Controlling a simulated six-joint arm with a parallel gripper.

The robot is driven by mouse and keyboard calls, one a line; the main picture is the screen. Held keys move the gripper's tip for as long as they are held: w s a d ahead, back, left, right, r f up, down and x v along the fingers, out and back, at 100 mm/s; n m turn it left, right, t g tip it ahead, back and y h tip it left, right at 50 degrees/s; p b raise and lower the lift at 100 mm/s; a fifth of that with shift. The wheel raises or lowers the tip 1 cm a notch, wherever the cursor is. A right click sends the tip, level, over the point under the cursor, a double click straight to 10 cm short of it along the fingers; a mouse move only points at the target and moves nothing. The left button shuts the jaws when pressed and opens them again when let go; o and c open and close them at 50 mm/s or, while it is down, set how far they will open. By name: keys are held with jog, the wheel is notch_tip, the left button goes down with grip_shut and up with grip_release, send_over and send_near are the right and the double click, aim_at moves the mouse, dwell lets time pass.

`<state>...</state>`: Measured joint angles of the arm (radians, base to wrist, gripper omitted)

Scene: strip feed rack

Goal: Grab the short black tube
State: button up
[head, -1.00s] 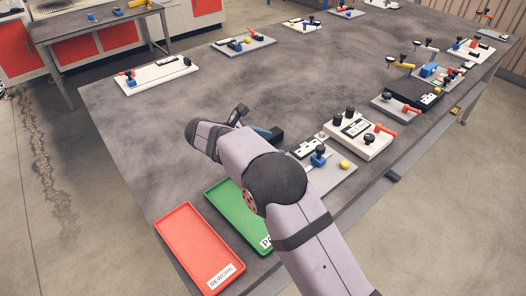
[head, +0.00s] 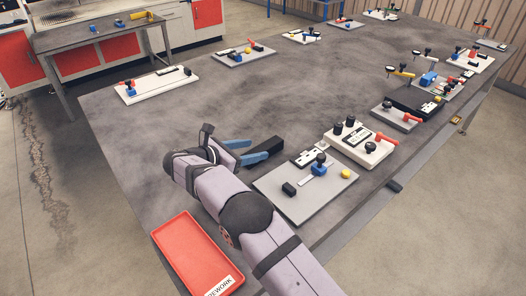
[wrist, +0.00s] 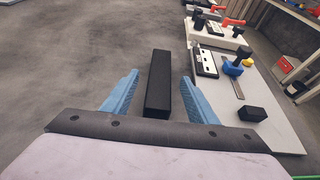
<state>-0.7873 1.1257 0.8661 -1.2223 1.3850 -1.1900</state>
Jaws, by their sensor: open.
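A black square-sided bar (head: 265,148) lies on the table just beyond my gripper's tips in the head view. In the wrist view the bar (wrist: 158,90) stretches away lengthwise between the two blue fingers, with a gap on each side. My gripper (head: 247,150) is open and empty, low over the table; its fingers also show in the wrist view (wrist: 161,76). A smaller black block (head: 289,188) sits on the near left part of the grey plate (head: 290,210), right of my gripper; it also shows in the wrist view (wrist: 252,114). I cannot see a hollow end on either.
The grey plate also carries a blue-based knob (head: 319,167) and a yellow knob (head: 346,174). A white fixture (head: 358,148) with black knobs stands behind it. A red tray (head: 190,255) marked REWORK lies at the near edge. The table left of and beyond my gripper is clear.

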aim_at(265, 146)
jog(key=shift+p+x, duration=0.85)
jog(key=shift+x, duration=1.75)
jog(key=shift+r, duration=0.2)
grip_shut()
jog(key=shift+r, duration=0.15)
notch_tip(265, 146, up, 10)
jog(key=b, duration=0.1)
